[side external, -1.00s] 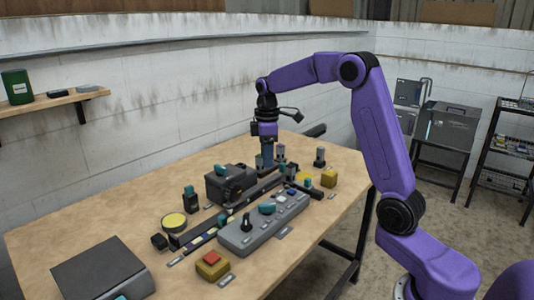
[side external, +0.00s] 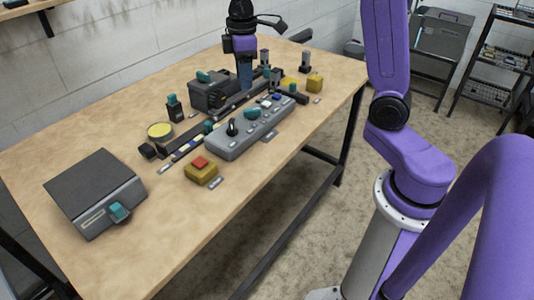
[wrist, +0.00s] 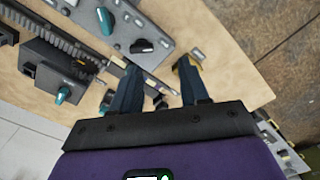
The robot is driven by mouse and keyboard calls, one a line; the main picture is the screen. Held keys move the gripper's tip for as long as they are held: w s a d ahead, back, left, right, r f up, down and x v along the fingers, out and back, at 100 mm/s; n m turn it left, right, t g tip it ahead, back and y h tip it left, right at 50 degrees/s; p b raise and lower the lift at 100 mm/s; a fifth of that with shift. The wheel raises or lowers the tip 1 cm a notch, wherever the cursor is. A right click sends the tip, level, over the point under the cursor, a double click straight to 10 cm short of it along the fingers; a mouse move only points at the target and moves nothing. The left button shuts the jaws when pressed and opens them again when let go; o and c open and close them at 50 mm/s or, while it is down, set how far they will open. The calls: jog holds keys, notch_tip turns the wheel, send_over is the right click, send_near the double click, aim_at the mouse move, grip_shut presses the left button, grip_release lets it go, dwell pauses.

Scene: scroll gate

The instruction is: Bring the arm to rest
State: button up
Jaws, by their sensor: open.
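My gripper (side external: 245,75) points down at the far end of the workbench, close beside the dark rail (side external: 220,112) and the small posts there. In the wrist view its two fingers (wrist: 158,80) are apart, with nothing held between them. The grey control console (side external: 245,132) with teal and black knobs lies in front of the rail; it also shows at the top of the wrist view (wrist: 130,30). A dark box with a teal knob (side external: 212,92) stands to the left of my gripper in the side view. Whether the fingertips touch anything is hard to tell.
On the wooden table (side external: 80,130) are a grey box with a teal latch (side external: 95,190), a yellow block with a red top (side external: 201,170), a yellow disc (side external: 160,131) and a yellow cube (side external: 315,82). The table's left back area is clear.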

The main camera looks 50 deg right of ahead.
jog(key=s+a+n, duration=0.1)
jog(key=s+a, duration=0.6)
jog(key=s, duration=0.6)
jog(key=s+f, duration=0.2)
jog(key=s, duration=0.6)
jog(key=s+d+f+n, duration=0.1)
jog(key=s+f, duration=0.1)
jog(key=s, duration=0.6)
jog(key=shift+d+n, duration=0.25)
jog(key=shift+n, duration=0.05)
jog(key=shift+w, duration=0.1)
